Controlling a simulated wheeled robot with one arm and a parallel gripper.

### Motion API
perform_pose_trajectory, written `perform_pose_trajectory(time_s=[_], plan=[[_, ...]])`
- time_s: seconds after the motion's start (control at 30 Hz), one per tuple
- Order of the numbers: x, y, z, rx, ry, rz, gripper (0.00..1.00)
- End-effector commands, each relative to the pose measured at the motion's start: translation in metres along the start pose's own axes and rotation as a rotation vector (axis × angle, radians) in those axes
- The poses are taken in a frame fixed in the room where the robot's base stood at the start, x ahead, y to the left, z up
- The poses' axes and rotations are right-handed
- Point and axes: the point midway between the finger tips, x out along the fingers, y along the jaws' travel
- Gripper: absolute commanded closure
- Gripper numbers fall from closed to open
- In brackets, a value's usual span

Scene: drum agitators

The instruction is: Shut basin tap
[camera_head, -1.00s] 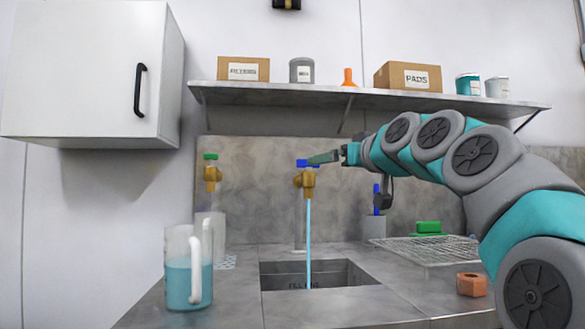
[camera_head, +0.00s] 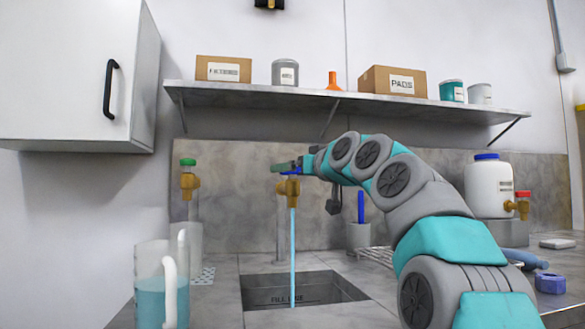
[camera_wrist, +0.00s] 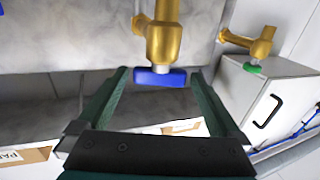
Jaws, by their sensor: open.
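The basin tap (camera_head: 289,188) is brass with a blue handle (camera_head: 291,171). A blue stream of water (camera_head: 293,245) runs from it into the sunken basin (camera_head: 350,289). My gripper (camera_head: 285,168) reaches in from the right at handle height and partly hides the handle. In the wrist view, my gripper (camera_wrist: 159,73) is open, with one dark green finger on each side of the blue handle (camera_wrist: 160,78). The handle lies crosswise between the fingertips, with small gaps at both ends. The brass tap body (camera_wrist: 163,40) shows beyond it.
A second tap with a green handle (camera_head: 188,162) stands to the left. A jug of blue liquid (camera_head: 160,295) stands front left. A shelf (camera_head: 350,103) with boxes and tins runs above. A white container with a red-handled tap (camera_head: 490,187) is at right, beyond my arm.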

Motion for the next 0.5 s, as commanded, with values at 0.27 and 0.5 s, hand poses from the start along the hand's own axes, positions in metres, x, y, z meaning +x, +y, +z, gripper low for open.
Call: perform_pose_trajectory(time_s=[0.27,0.5], plan=[[0.0152,0.0007,0.0005,0.001,0.0,0.001,0.0],[0.0152,0.0005,0.0008,0.001,0.0,0.0,0.03]])
